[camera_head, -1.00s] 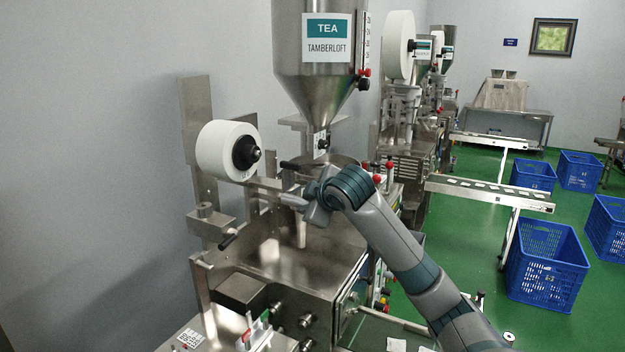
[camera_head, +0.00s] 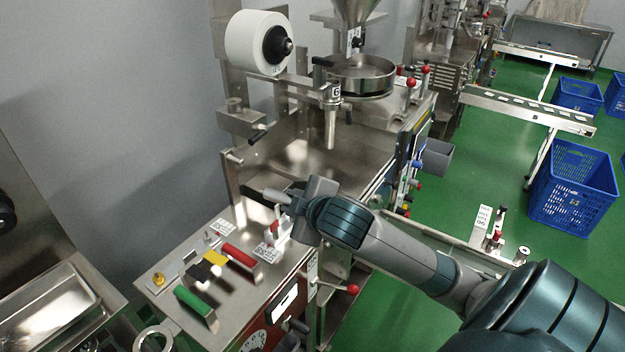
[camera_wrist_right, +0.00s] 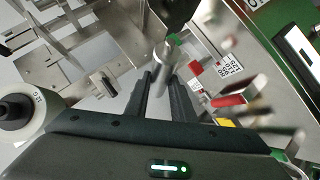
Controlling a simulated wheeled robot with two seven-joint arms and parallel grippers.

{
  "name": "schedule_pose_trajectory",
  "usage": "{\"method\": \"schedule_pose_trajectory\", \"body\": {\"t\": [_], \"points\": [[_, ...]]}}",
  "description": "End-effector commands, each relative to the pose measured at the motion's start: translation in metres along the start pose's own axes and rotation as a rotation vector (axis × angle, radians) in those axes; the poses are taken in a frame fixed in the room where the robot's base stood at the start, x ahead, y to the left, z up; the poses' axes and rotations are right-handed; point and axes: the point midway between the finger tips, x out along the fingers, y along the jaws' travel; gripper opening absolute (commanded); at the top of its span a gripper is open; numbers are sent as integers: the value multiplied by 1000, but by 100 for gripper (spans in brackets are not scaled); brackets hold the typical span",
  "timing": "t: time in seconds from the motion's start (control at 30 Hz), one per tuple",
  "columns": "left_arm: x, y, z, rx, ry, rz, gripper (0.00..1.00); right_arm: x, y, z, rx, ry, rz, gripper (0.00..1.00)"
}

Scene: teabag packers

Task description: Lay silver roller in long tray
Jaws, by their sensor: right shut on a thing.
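The silver roller (camera_wrist_right: 162,60) is a short shiny cylinder. It sits between the two dark fingers of my right gripper (camera_wrist_right: 160,80), which is shut on it. In the head view my right gripper (camera_head: 290,203) is beside the machine's front, above the back of the control panel, and the silver roller (camera_head: 277,197) sticks out to its left. A shiny metal tray (camera_head: 62,300) lies at the lower left, well away from the gripper and cut off by the picture edge; I cannot tell whether it is the long tray. My left gripper is not in view.
The control panel (camera_head: 170,264) carries red, yellow, black and green parts. The packing machine (camera_head: 330,165) stands behind, with a white paper roll (camera_head: 250,45) and a round metal pan (camera_head: 361,76). A red-knobbed lever (camera_head: 352,290) juts out below my arm. Blue crates (camera_head: 572,190) stand right.

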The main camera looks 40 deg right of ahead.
Motion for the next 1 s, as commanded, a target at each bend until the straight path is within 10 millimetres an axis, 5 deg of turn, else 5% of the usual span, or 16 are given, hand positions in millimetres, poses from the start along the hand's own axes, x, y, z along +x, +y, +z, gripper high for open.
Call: {"method": "schedule_pose_trajectory", "body": {"t": [0.4, 0.7, 0.9, 1.0], "points": [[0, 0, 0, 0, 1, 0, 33, -12, -108, -102, -45, 80, -56, 0], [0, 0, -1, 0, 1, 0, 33, -37, -158, -175, -78, 122, -84, 0], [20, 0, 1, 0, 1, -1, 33, -48, -192, -206, -95, 145, -99, 0], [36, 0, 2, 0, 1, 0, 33, -44, -207, -206, -102, 147, -101, 0]]}}
